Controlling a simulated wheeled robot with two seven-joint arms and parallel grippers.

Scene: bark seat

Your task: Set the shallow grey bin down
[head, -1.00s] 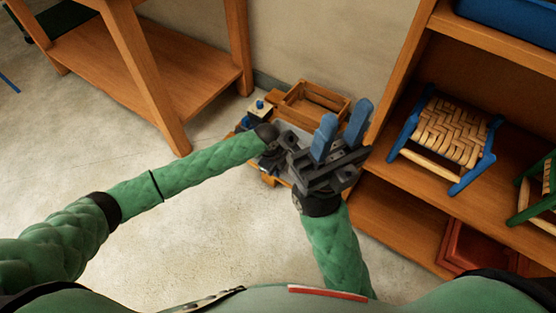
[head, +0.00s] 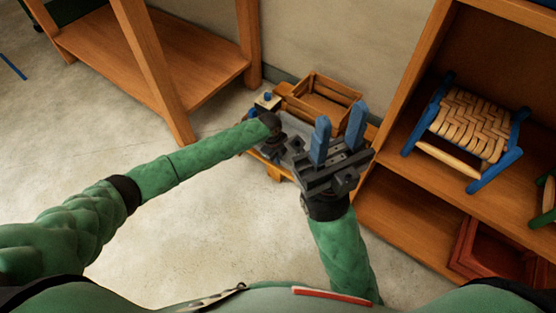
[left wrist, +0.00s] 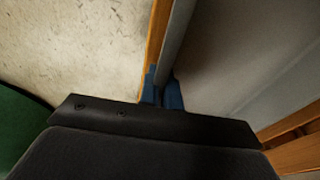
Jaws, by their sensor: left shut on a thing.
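The shallow grey bin (head: 292,130) is partly hidden behind my two grippers in the head view. It is over a low wooden stand (head: 276,173); I cannot tell whether it touches it. In the left wrist view the bin's smooth grey inside (left wrist: 245,60) fills the right side. My left gripper (left wrist: 164,92) is shut on the bin's near wall, its blue fingertips at the rim. In the head view its fingers are hidden behind its dark wrist. My right gripper (head: 341,112) is open and empty, blue fingers pointing up in the picture, in front of the bin's right part.
A wooden crate (head: 322,98) and a small pale block with blue knobs (head: 266,102) are just behind the bin. A shelf unit at right holds a woven stool (head: 470,125) and a red tray (head: 490,250). A wooden table (head: 160,60) stands at left.

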